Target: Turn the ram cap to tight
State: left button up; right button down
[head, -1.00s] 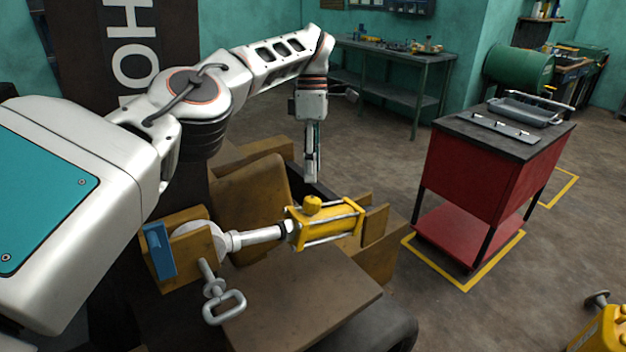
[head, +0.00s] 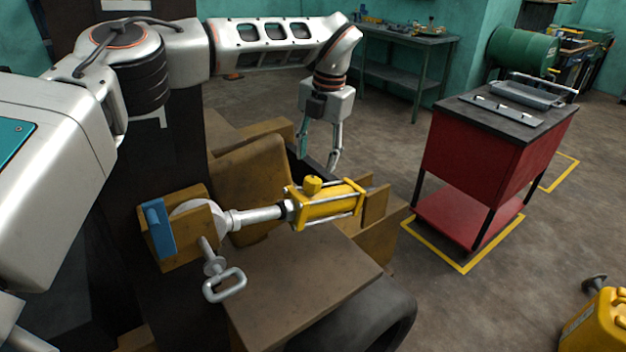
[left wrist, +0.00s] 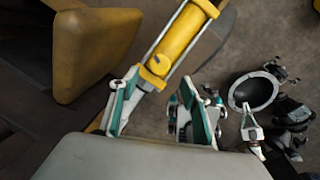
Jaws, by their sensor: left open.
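The ram is a yellow cylinder (head: 335,204) with silver tie rods and a rod at its left end, lying on the brown machine frame. The ram cap (head: 313,185) is a round yellow knob on its upper side. The cap also shows in the left wrist view (left wrist: 158,65), just beyond the fingers. My left gripper (head: 318,162) points down, open and empty, with its fingertips a little above and behind the cap and apart from it. Its teal and white fingers show spread in the left wrist view (left wrist: 164,108). My right gripper cannot be made out.
A brown seat-like block (head: 252,172) stands left of the ram.

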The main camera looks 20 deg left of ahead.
aim_at(313, 180)
pick_arm(q)
jog(key=shift+w+a+f+p, duration=0.1)
jog(key=shift+a+f+p, duration=0.1)
jog(key=shift+f, duration=1.1)
jog(key=shift+a+f+p, duration=0.15)
jog(key=shift+f, duration=1.1)
jog(key=shift+w+a+f+p, duration=0.1)
jog(key=shift+a+f+p, duration=0.1)
jog(key=shift+f, duration=1.1)
jog(key=c, duration=1.1)
